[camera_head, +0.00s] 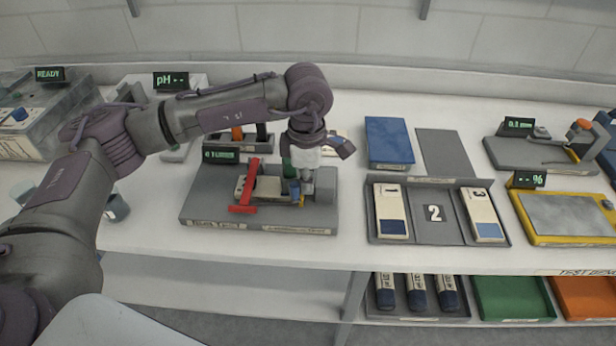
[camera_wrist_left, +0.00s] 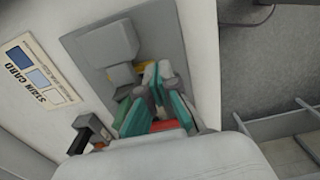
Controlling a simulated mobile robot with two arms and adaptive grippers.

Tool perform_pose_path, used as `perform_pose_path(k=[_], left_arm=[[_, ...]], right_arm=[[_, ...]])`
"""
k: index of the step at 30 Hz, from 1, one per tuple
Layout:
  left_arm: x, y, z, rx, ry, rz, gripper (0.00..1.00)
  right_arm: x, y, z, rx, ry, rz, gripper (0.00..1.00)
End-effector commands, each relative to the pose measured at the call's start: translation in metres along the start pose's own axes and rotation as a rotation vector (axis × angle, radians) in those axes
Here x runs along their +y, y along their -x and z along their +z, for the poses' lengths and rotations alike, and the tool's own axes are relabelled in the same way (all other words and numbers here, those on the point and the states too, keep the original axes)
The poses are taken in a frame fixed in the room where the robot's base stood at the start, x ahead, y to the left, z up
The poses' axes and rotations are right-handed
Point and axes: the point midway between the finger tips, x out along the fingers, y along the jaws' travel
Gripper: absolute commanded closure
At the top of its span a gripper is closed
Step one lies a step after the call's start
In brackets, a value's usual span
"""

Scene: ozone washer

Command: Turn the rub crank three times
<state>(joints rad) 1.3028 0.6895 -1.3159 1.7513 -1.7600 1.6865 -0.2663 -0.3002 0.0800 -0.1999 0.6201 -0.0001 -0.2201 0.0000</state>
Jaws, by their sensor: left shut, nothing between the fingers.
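The rub tester is a grey base plate (camera_head: 210,208) on the bench, with a red clamp bar (camera_head: 243,208), a pale strip and a grey block (camera_head: 322,186) at its right end. I cannot pick out the crank clearly; my gripper covers that part. My left gripper (camera_head: 303,188) points down over the right part of the tester, just left of the grey block. Its fingers are shut with nothing between them. In the left wrist view the fingers (camera_wrist_left: 158,88) are in front of the tester's plate (camera_wrist_left: 85,40); whether they touch the crank, I cannot tell.
A stain card (camera_wrist_left: 38,72) lies beside the tester. Right of it are a blue pad (camera_head: 388,140) and a tray with numbered slots (camera_head: 435,183). A yellow-framed scale (camera_head: 565,218) stands farther right.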

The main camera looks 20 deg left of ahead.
Motion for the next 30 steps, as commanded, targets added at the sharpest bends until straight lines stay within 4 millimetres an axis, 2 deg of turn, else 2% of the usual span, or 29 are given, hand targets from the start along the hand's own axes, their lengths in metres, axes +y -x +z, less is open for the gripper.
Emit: perform_pose_path(k=[5,13,23,30], left_arm=[[-0.002,-0.001,-0.004,0.000,0.001,0.000,1.00],[-0.011,-0.001,-0.021,0.000,0.000,-0.001,1.00],[-0.011,0.000,-0.022,0.000,0.000,-0.001,1.00],[-0.013,-0.002,-0.039,0.000,0.002,-0.001,1.00]], right_arm=[[0.000,-0.001,0.000,0.000,0.000,0.000,0.59],[0.000,-0.005,0.000,0.000,0.000,0.000,0.59],[0.000,-0.005,0.000,0.000,0.000,0.000,0.59],[0.000,-0.011,0.001,0.000,0.000,0.000,0.59]])
